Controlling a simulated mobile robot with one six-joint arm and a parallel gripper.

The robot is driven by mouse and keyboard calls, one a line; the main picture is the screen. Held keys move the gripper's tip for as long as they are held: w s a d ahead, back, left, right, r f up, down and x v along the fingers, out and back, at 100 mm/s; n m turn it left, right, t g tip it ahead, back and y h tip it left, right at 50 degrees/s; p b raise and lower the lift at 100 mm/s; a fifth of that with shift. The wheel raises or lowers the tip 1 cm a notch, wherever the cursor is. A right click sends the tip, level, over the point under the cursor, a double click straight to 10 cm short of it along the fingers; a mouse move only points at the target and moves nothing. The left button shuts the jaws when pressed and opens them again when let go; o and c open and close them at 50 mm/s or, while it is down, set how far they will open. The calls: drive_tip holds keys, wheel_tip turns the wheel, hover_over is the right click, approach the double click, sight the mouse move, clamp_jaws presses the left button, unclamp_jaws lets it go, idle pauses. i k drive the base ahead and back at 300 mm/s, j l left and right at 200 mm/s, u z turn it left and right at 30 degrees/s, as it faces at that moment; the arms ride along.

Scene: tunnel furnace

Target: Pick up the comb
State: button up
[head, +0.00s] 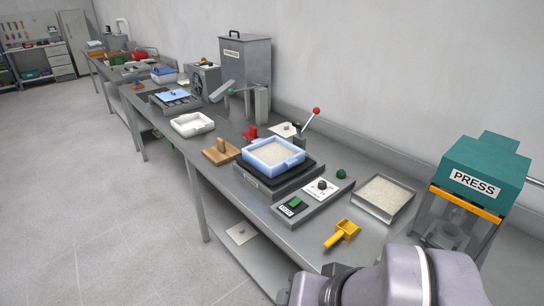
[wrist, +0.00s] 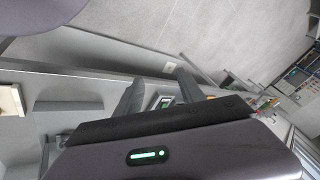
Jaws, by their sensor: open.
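I cannot identify a comb with certainty in either view. A flat wooden piece with an upright handle (head: 221,151) lies on the long steel bench, left of the blue-rimmed tray, and may be it; its underside is hidden. My gripper (wrist: 158,88) shows in the wrist view with its two grey fingers apart and nothing seen between them. In the head view my arm is at the bottom right, and its fingers are not visible there.
The steel bench (head: 228,177) holds a blue sand-filled tray (head: 273,152) on a black device, a yellow scoop (head: 342,234), a shallow sand tray (head: 384,198), a teal press (head: 485,165), a white tray (head: 192,124) and a red-knobbed lever (head: 316,111). The floor at left is clear.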

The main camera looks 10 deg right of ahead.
sight(252, 135)
drive_tip(key=i+j+z, duration=0.5)
drive_tip(key=i+j, duration=0.2)
drive_tip(key=i+j+z, duration=0.5)
drive_tip(key=j, duration=0.45)
drive_tip(key=i+j+z, duration=0.25)
drive_tip(key=j, duration=0.3)
drive_tip(key=i+j+z, duration=0.25)
drive_tip(key=j, duration=0.35)
drive_tip(key=i+j+z, duration=0.25)
drive_tip(key=j, duration=0.35)
drive_tip(key=j+z, duration=0.25)
drive_tip(key=j, duration=0.35)
